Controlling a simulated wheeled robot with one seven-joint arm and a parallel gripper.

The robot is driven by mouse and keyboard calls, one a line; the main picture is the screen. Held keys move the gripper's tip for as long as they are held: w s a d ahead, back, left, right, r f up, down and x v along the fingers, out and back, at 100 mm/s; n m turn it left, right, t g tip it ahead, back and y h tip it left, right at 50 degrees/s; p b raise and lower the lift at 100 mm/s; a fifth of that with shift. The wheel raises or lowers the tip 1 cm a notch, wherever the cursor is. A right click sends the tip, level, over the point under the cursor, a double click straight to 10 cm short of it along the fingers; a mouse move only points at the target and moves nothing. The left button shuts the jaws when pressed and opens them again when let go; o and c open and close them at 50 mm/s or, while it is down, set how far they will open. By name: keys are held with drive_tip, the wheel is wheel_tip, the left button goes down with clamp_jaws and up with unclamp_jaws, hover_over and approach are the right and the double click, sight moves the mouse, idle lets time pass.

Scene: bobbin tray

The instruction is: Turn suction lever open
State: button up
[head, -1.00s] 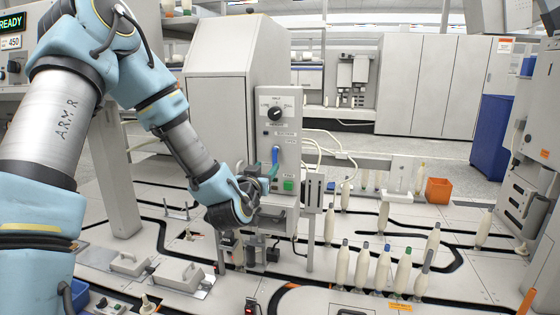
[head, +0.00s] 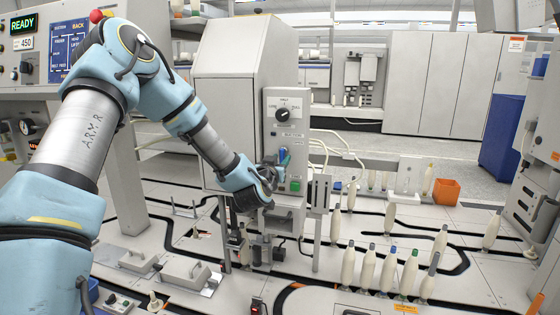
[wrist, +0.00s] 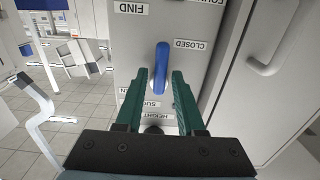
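The blue suction lever (wrist: 161,68) sits on the grey control panel, beside a label reading CLOSED in the wrist view. It runs nearly upright in that view. In the head view the lever (head: 283,153) shows as a small blue patch on the panel, partly hidden by my gripper. My gripper (wrist: 161,78) has two green fingers, which are apart. The lever lies between the fingertips in the wrist view, with gaps on both sides; contact is not seen. In the head view my gripper (head: 275,172) is at the panel's lower left.
The panel (head: 300,134) also carries a black knob (head: 282,115) above the lever and a green button (head: 295,185) below it. A grey housing (head: 235,95) stands behind.

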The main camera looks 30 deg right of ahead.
clamp_jaws()
idle(0.5)
drive_tip(key=n+b, duration=0.1)
drive_tip(key=n, duration=0.3)
drive_tip(key=n+b, duration=0.2)
drive_tip(key=n, duration=0.2)
drive_tip(key=s+d+n+b, duration=0.1)
drive_tip(key=n+b, duration=0.1)
drive_tip(key=n, duration=0.1)
drive_tip(key=shift+r+n, duration=0.3)
drive_tip(key=shift+n, duration=0.1)
drive_tip(key=n, duration=0.3)
drive_tip(key=r+n+b, duration=0.1)
drive_tip(key=n, duration=0.2)
idle(0.4)
